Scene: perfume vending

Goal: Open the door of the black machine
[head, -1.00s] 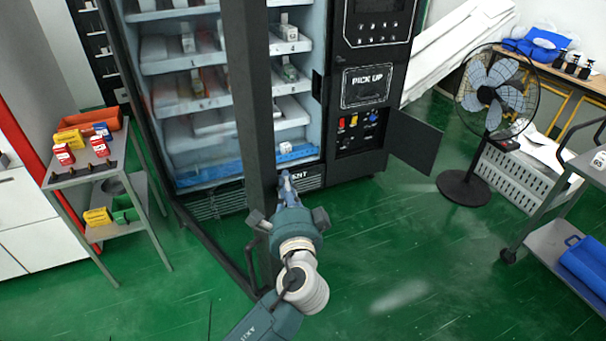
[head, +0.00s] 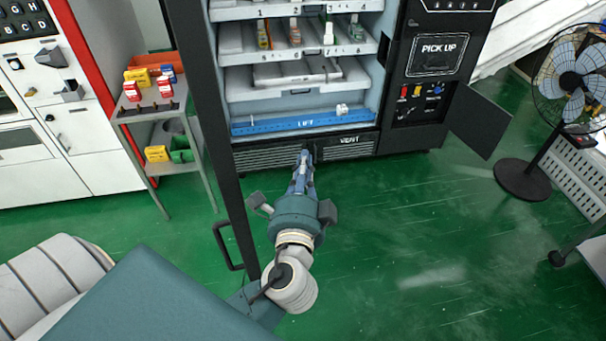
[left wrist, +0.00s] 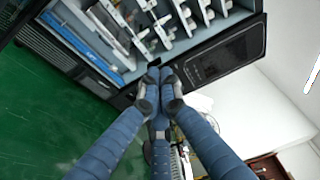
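The black machine (head: 480,60) stands at the back, its shelves facing me. Its tall door (head: 213,120) stands swung open on the left, seen nearly edge-on, with a black handle (head: 226,246) low on it. My left gripper (head: 304,158) is in front of the machine's lower vent, to the right of the door edge and apart from the handle. In the left wrist view its fingertips (left wrist: 158,76) are together with nothing seen between them; the machine's shelves (left wrist: 150,25) show beyond. My right gripper is not in view.
A small side cart (head: 150,115) with boxes stands left of the door. A small black flap (head: 480,122) hangs open at the machine's lower right. A fan (head: 525,178) stands farther right. Green floor (head: 400,240) is clear in front of the machine.

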